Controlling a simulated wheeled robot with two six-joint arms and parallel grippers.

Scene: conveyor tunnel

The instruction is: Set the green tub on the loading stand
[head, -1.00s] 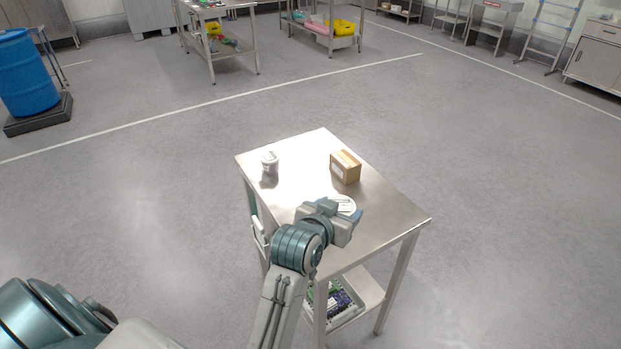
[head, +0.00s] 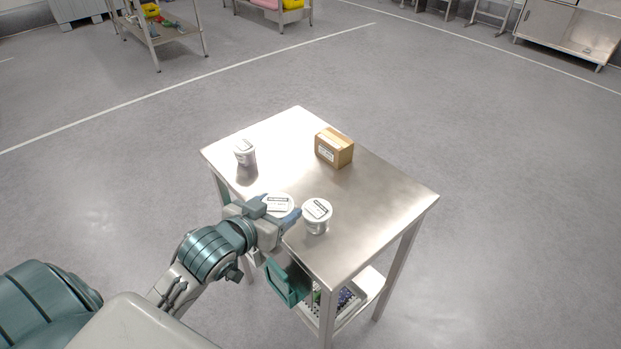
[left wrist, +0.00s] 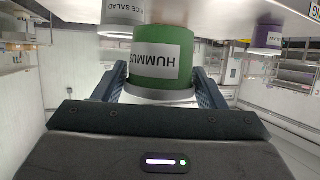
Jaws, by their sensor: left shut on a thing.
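My left gripper (head: 280,210) is shut around the green tub, at the near left edge of a steel table. The tub shows in the head view mainly as a white labelled lid (head: 277,203). In the left wrist view, which is upside down, its green side (left wrist: 162,58) reads HUMMUS between the two fingers (left wrist: 160,92). I cannot tell whether its base touches the tabletop (head: 375,205). No sign in the head view names this table as the loading stand. My right gripper is not in view.
A white-lidded tub (head: 317,215) stands close right of the gripper. Another tub (head: 246,152) stands at the far left, and a cardboard box (head: 334,147) at the back. The tabletop's right part is clear. A crate (head: 347,300) sits on the lower shelf.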

